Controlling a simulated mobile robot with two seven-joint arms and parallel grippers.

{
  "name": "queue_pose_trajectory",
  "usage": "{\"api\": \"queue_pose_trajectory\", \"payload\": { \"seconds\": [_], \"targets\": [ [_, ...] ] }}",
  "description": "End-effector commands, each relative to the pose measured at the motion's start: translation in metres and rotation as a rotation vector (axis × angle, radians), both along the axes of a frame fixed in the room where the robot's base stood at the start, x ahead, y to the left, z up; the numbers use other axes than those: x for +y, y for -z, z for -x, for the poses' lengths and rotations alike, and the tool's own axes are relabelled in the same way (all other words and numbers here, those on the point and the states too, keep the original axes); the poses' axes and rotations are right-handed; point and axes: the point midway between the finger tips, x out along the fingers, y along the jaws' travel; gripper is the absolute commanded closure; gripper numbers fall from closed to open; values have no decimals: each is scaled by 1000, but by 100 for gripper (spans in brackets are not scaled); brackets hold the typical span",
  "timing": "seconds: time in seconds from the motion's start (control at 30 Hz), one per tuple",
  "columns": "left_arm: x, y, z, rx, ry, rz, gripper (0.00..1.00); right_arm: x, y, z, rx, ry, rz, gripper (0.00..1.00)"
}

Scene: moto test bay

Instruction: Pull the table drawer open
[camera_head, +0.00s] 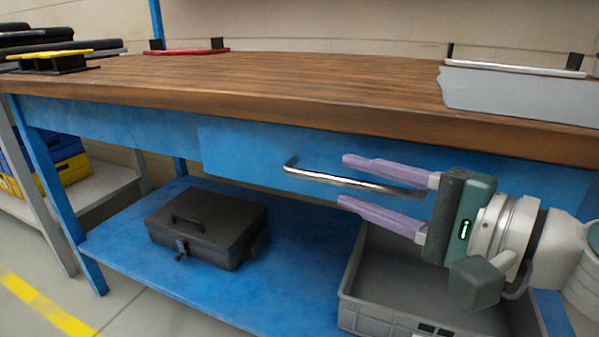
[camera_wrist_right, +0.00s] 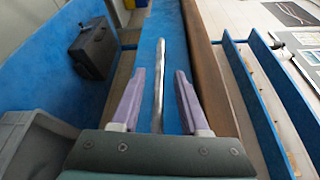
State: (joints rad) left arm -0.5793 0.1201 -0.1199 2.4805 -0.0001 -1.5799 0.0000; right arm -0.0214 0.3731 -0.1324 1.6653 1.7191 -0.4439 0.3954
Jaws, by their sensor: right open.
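The blue table drawer (camera_head: 240,150) sits under the wooden tabletop and looks closed in the head view. Its metal bar handle (camera_head: 320,175) runs along the front and stands out from it. My right gripper (camera_head: 342,181) comes in from the right, open, with one purple finger above the bar and one below. In the right wrist view the handle (camera_wrist_right: 160,80) lies between the two fingers, with gaps on both sides. The bar's right end is partly hidden by the gripper. My left gripper is not in view.
The wooden tabletop (camera_head: 300,85) overhangs just above the drawer. Below, a black case (camera_head: 205,228) stands on the blue lower shelf (camera_head: 290,285). A grey crate (camera_head: 385,317) is beneath my right gripper. Floor is free at the front left.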

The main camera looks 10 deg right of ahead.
Motion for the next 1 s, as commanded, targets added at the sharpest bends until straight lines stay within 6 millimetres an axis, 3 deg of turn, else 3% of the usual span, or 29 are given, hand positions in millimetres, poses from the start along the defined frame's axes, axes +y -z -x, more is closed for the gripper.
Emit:
{"api": "queue_pose_trajectory", "payload": {
  "seconds": [0.17, 0.47, 0.87, 1.0],
  "targets": [
    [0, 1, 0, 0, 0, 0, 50, 9, 1, -14, -1, 1, 0, 55],
    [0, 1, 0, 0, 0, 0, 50, 11, 2, -16, 1, 0, 1, 55],
    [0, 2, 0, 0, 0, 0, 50, 11, 2, -16, 1, 0, 1, 99],
    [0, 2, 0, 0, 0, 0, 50, 11, 2, -16, 1, 0, 1, 100]
  ]
}}
